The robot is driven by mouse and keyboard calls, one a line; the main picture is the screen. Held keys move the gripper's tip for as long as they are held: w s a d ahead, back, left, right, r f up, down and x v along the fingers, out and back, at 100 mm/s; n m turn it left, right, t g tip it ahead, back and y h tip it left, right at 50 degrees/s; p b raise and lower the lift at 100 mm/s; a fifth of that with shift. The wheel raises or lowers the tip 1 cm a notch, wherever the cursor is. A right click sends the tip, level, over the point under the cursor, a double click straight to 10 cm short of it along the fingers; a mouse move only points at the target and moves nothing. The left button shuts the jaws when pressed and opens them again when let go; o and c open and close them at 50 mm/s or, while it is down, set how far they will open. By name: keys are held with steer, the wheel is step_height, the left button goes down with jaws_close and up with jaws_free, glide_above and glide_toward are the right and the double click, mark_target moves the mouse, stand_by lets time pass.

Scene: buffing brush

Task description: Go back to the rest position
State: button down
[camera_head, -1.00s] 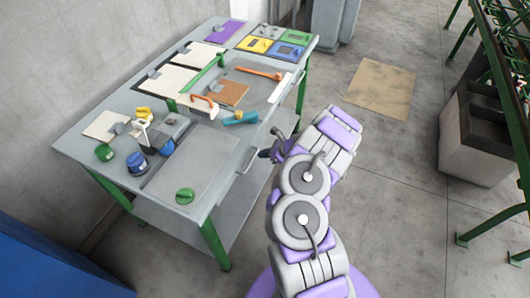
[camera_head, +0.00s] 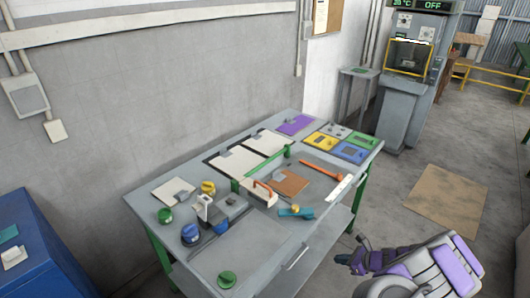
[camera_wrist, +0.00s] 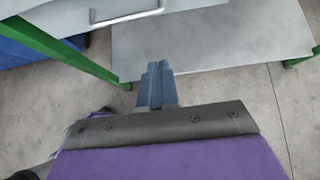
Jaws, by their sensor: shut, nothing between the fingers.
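My gripper (camera_head: 350,262) is at the lower right in the head view, off the front edge of the workbench and apart from it. It is shut and empty. In the wrist view my gripper (camera_wrist: 155,85) shows its blue fingers together, over the lower shelf (camera_wrist: 210,40) of the bench. The workbench (camera_head: 225,258) has a grey top and green legs. A brush-like tool with an orange handle (camera_head: 264,188) lies near the middle of the bench, beside a brown board (camera_head: 290,183).
On the bench are a blue-and-orange tool (camera_head: 296,211), a blue round container (camera_head: 191,235), green knobs, white boards and coloured panels. A blue cabinet (camera_head: 40,250) stands at the left. A grey machine (camera_head: 405,90) stands at the back right. The floor around the cardboard sheet (camera_head: 448,198) is clear.

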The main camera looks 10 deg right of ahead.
steer(key=w+a+r+n+g+y, duration=0.2)
steer(key=a+r+n+g+y, duration=0.2)
steer(key=a+r+n, duration=1.15)
steer(key=s+a+r+g, duration=0.1)
steer(key=s+a+r, duration=0.2)
steer(key=a+r, duration=0.25)
steer(key=s+a+r+g, duration=0.1)
steer(key=s+a+r, duration=0.2)
steer(key=a+r, duration=0.3)
steer(key=s+a+r+n+g+h, duration=0.2)
steer(key=s+a+n, duration=0.15)
steer(key=s, duration=0.45)
steer(key=s+a+r+n+g+h, duration=0.2)
steer(key=s+r+n+h, duration=0.1)
steer(key=s+n, duration=0.3)
steer(key=s+d+n+h, duration=0.1)
steer(key=s+d+h, duration=0.1)
steer(key=s, duration=0.6)
steer(key=s+d+n+h, duration=0.2)
steer(key=s+d, duration=0.3)
steer(key=s, duration=0.4)
steer(key=shift+r+h, duration=0.3)
steer(key=shift+h, duration=0.3)
steer(key=shift+s, duration=0.1)
